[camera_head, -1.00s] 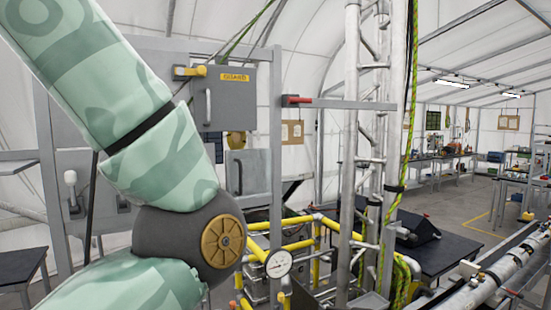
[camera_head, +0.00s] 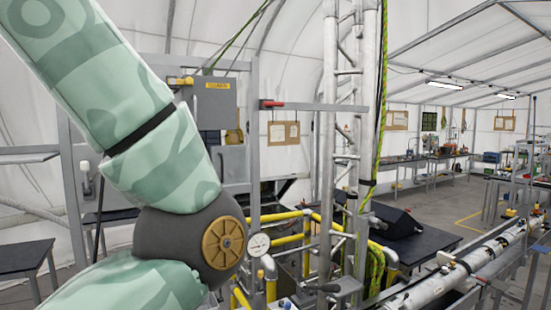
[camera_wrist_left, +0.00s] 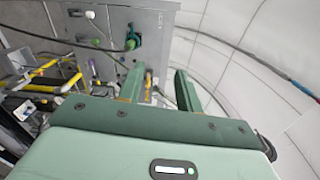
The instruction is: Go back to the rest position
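My left arm (camera_head: 150,140), in a green patterned cover with a dark elbow joint, fills the left of the head view. It is bent at the elbow, and its gripper is outside that view. In the left wrist view my left gripper (camera_wrist_left: 160,86) has its two green fingers apart, with nothing seen between them. A grey cabinet (camera_wrist_left: 112,35) stands beyond the fingers, and I see no contact with it. My right arm and right gripper are in neither view.
A grey frame with a yellow-labelled guard box (camera_head: 215,100), a pressure gauge (camera_head: 258,244) on yellow pipes (camera_head: 290,240) and a lattice tower (camera_head: 330,150) stand ahead. A long pipe (camera_head: 450,280) lies at right. Floor (camera_head: 430,215) is open behind it.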

